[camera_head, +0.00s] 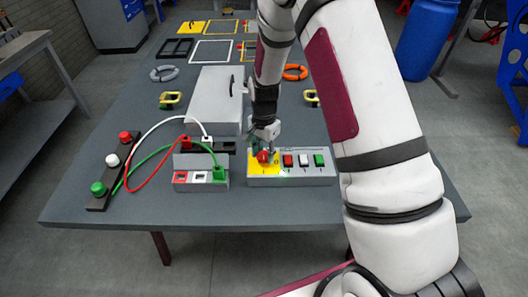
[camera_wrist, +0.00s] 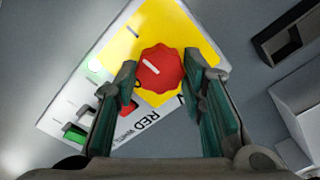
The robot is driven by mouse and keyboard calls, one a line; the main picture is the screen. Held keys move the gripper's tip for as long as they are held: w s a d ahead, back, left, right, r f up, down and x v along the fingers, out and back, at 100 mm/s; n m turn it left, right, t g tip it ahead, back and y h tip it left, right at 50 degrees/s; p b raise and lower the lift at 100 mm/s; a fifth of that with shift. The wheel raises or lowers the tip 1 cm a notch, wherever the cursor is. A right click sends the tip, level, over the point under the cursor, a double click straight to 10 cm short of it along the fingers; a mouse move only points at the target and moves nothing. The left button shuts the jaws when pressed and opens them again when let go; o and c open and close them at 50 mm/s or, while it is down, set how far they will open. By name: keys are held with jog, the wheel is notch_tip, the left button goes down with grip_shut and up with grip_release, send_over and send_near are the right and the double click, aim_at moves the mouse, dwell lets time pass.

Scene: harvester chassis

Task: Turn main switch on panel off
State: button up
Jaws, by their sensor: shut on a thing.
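The main switch is a red rotary knob (camera_wrist: 161,69) with a white pointer line, on the yellow square (camera_wrist: 196,40) of the panel. In the head view the knob (camera_head: 263,156) sits at the left end of the grey switch panel (camera_head: 318,181). My gripper (camera_wrist: 168,82) is over the knob with one finger on each side, shut on it. In the head view my gripper (camera_head: 262,142) comes down from above and partly hides the knob. In the wrist view the pointer line slants from upper left to lower right. A small green-white light glows (camera_wrist: 95,66) beside the yellow square.
Red (camera_head: 287,160), white (camera_head: 303,160) and green (camera_head: 319,160) rocker switches stand right of the knob. A box with plugged cables (camera_head: 201,187) is close on the left. A grey case (camera_head: 216,95) lies behind. The table front is clear.

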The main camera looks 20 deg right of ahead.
jog(key=n, duration=0.4)
jog(key=shift+w+b, duration=0.1)
jog(key=shift+b, duration=0.25)
jog(key=n, duration=0.4)
jog(key=shift+n, duration=0.3)
jog(key=n+b, duration=0.1)
jog(key=n, duration=0.3)
jog(key=shift+a+n, duration=0.1)
jog(key=shift+n, duration=0.2)
jog(key=n, duration=0.4)
jog(key=shift+n, duration=0.3)
jog(key=o, duration=1.1)
jog(key=shift+o, duration=0.2)
